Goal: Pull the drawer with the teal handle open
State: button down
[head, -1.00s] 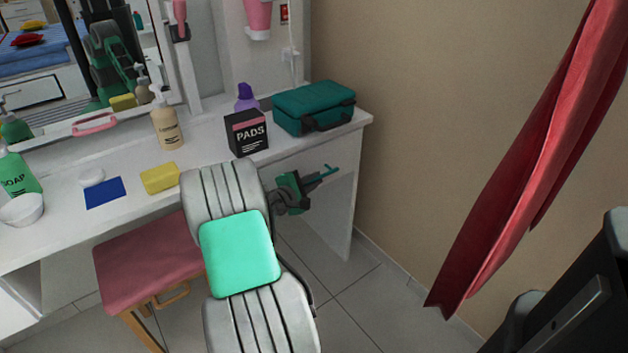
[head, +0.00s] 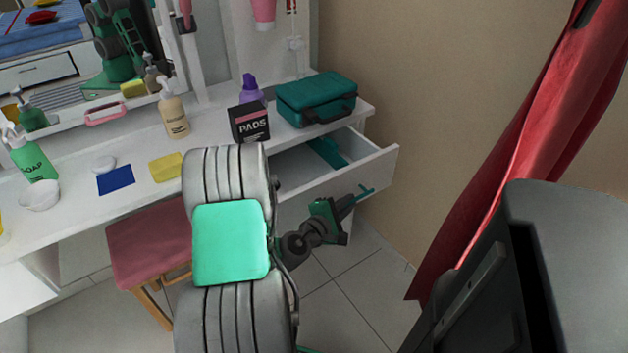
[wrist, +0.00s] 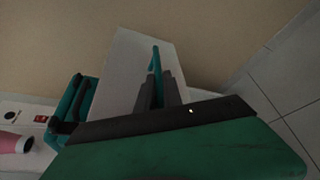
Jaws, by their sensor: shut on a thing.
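The white drawer (head: 384,172) under the right end of the white vanity table stands partly open, and its inside shows. A teal item (head: 327,152) lies inside it. The drawer's teal handle (head: 366,191) is on its front. My gripper (head: 355,196) is shut on the handle. In the wrist view the handle (wrist: 156,62) sits between the two dark fingers of my gripper (wrist: 161,82), with the pale drawer front (wrist: 125,72) behind. My arm hides the drawer's left part in the head view.
A teal case (head: 315,97), a black PADS box (head: 249,122) and a purple bottle stand on the tabletop above. A pink stool (head: 150,240) is left of my arm. A red curtain (head: 500,150) hangs at right. Tiled floor before the drawer is clear.

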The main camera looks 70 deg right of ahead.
jog(key=s+a+p, duration=0.1)
jog(key=s+a, duration=0.7)
jog(key=s, duration=0.1)
jog(key=shift+s, duration=0.15)
jog(key=c, duration=1.5)
grip_release()
jog(key=shift+d, duration=0.1)
